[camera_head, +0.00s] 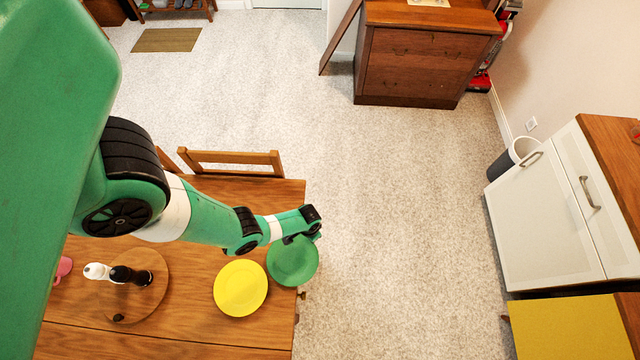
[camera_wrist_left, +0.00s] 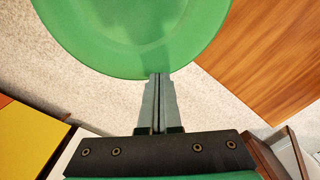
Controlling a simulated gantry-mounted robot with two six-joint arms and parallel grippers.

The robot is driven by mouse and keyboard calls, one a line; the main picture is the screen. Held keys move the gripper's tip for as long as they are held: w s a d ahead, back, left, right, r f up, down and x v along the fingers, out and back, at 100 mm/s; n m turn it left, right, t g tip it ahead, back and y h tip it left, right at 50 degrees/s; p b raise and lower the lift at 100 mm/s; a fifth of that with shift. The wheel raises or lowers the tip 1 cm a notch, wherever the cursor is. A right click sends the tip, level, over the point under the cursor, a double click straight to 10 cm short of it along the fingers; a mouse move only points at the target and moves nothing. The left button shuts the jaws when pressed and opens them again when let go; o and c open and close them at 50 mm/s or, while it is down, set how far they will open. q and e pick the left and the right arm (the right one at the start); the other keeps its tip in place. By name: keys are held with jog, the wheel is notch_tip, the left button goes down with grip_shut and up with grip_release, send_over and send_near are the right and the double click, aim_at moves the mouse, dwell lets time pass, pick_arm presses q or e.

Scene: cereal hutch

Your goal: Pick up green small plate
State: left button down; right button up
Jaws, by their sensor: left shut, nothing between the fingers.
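The green small plate (camera_head: 292,262) is at the right edge of the wooden table, its right part showing over the carpet. In the left wrist view the plate (camera_wrist_left: 140,30) fills the top middle, its near rim at the fingertips. My left gripper (camera_head: 290,240) is at the plate's far rim in the head view, partly hidden by my wrist. Its fingers (camera_wrist_left: 158,80) are closed together with nothing seen between them. I cannot tell whether the tips touch the plate. My right gripper is not in view.
A yellow plate (camera_head: 241,288) lies left of the green plate on the table (camera_head: 190,335). A round wooden board (camera_head: 150,300) holds a white and a black shaker. A chair (camera_head: 232,158) stands at the table's far side. Open carpet (camera_head: 400,230) lies to the right.

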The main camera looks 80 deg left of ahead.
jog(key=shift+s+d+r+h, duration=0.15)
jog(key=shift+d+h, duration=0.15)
